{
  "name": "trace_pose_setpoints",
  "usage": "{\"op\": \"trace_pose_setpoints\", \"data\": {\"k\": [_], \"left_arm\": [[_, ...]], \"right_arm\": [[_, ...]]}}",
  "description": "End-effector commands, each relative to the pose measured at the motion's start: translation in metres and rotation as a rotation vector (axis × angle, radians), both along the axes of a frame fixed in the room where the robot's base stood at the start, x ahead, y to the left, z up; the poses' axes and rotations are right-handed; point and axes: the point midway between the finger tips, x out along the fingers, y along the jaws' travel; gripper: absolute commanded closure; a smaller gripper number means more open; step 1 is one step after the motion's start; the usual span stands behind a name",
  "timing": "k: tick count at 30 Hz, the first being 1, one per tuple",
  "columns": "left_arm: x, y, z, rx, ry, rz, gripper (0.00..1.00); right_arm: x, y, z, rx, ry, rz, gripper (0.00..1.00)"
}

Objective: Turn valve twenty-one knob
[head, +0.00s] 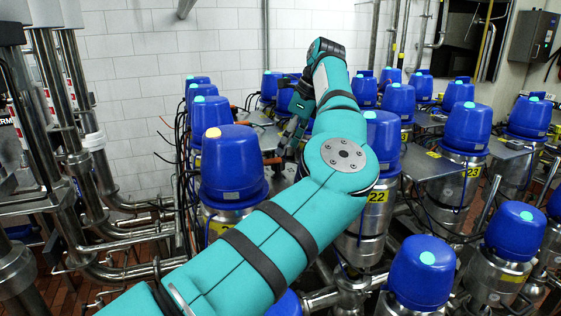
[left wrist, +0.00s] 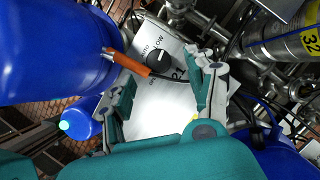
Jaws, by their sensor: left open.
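In the left wrist view a black round knob (left wrist: 158,56) sits on a pale grey plate (left wrist: 160,105) with "AUTO" and "LOW" printed beside it. A number on the plate is partly hidden and looks like 21. My left gripper (left wrist: 168,78) is open and empty, with one finger on each side of the plate; the knob lies just beyond the fingertips, apart from them. An orange handle (left wrist: 131,64) crosses close to the knob. In the head view my left gripper (head: 296,122) is among the blue-capped valves, and my arm hides the knob. My right gripper is not in view.
A large blue valve cap (head: 232,170) with a yellow top stands left of my arm. Valve 22's blue cap (head: 383,140) stands right of it. Steel pipes (head: 70,150) line the left side. Black cables and further valves leave little free room.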

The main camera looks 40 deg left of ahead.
Motion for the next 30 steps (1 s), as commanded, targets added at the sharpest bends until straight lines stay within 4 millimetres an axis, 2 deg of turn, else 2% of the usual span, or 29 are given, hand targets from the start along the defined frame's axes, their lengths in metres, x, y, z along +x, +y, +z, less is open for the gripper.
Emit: {"op": "trace_pose_setpoints", "data": {"k": [4,9,14,20,23,30], "left_arm": [[-0.004,0.009,-0.023,-0.001,0.003,0.001,0.43],[-0.006,0.016,-0.040,0.000,0.001,-0.001,0.43],[-0.007,0.018,-0.046,0.000,-0.001,-0.001,0.43],[-0.007,0.018,-0.046,0.000,-0.001,-0.001,0.43],[-0.007,0.018,-0.046,0.000,-0.001,-0.001,0.54],[-0.007,0.018,-0.046,0.000,-0.001,0.000,0.85]], "right_arm": [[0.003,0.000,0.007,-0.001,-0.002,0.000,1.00],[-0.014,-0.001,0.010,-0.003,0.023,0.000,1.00],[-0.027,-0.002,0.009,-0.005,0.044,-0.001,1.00],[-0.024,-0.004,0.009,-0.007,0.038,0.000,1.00],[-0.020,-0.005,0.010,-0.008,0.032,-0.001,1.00],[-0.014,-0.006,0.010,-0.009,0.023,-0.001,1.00]]}}
